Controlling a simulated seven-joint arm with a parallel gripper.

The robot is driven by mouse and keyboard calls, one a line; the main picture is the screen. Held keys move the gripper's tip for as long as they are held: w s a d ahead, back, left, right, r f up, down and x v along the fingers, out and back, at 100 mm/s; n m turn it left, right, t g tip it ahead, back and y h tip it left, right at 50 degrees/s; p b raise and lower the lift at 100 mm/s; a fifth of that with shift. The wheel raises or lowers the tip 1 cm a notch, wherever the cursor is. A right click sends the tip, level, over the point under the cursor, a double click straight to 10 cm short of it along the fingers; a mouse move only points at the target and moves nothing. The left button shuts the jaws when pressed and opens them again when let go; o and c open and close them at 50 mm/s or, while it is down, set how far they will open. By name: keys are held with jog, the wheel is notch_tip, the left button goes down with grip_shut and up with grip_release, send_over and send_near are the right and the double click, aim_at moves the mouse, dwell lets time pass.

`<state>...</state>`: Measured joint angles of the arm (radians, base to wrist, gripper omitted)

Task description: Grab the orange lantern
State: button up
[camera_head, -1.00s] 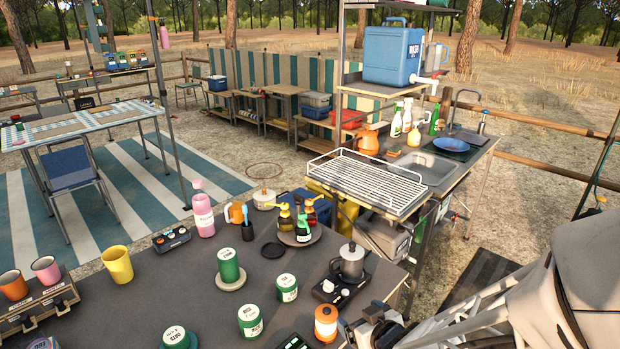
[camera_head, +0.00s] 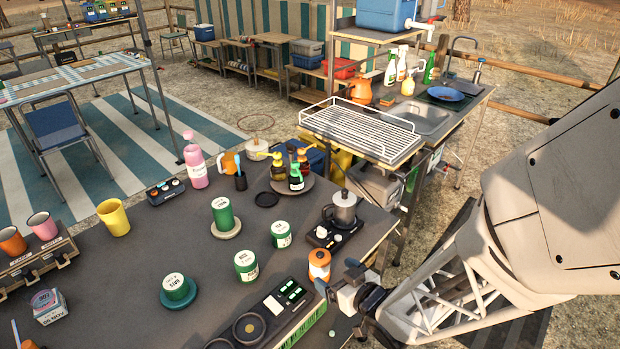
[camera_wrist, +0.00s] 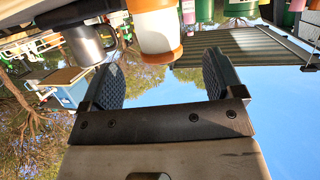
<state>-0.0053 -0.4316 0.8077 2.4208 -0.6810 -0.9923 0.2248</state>
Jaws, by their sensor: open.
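The orange lantern (camera_head: 319,265), with a pale band around its middle, stands upright near the right edge of the dark table. My gripper (camera_head: 337,278) is just right of it and on its near side, with the jaws apart. In the wrist view, which is upside down, the lantern (camera_wrist: 158,32) shows at the top centre, beyond the spread fingers of my gripper (camera_wrist: 161,78). The space between the fingers looks empty.
A moka pot (camera_head: 344,207) on a small black stove stands just behind the lantern. Green canisters (camera_head: 246,265) stand to its left. A device with green displays (camera_head: 285,300) lies in front. A tray of pump bottles (camera_head: 310,186) is farther back. Bare tabletop lies at left centre.

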aim_at(326, 268)
jog(key=shift+x, duration=0.95)
jog(key=shift+w+f, duration=0.1)
jog(key=shift+x, duration=2.5)
jog(key=shift+f, duration=0.15)
jog(key=shift+c, duration=0.5)
jog(key=c, duration=1)
